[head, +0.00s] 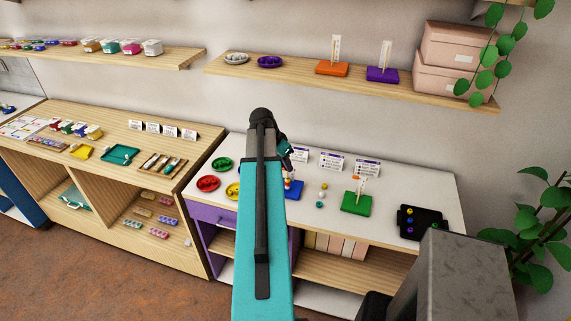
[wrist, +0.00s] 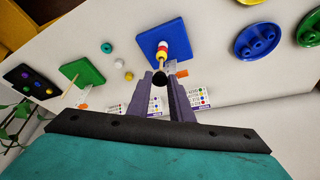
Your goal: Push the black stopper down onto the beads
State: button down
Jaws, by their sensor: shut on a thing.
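The blue board (wrist: 146,38) lies on the white table with a thin wooden peg standing from it. Red, white and yellow beads (wrist: 162,50) are on the peg near the board. The black stopper (wrist: 160,80) is between the fingers of my gripper (wrist: 160,78), shut on it. It lines up with the peg's free end; a short bare stretch of peg seems to show between stopper and beads. Whether the peg passes into the stopper is hard to tell. In the head view, my arm partly hides the blue board (head: 295,188) and covers the stopper.
A green board (head: 356,204) with a peg and orange top stands to the right. Loose beads, white (wrist: 119,63), yellow (wrist: 129,76) and teal (wrist: 106,47), lie between the boards. A black tray (head: 421,223) is farther right. Round coloured dishes (head: 208,183) are left; cards (head: 331,160) stand behind.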

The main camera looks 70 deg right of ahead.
jog(key=shift+f+b, duration=1.65)
jog(key=shift+f, duration=0.6)
dwell(1.9)
dwell(0.3)
jog(key=c, duration=1.5)
grip_release()
jog(key=shift+r, duration=0.15)
jog(key=shift+b+v, duration=2.15)
jog(key=shift+v, duration=4.65)
jog(key=shift+w+a, duration=0.1)
jog(key=shift+a, duration=0.05)
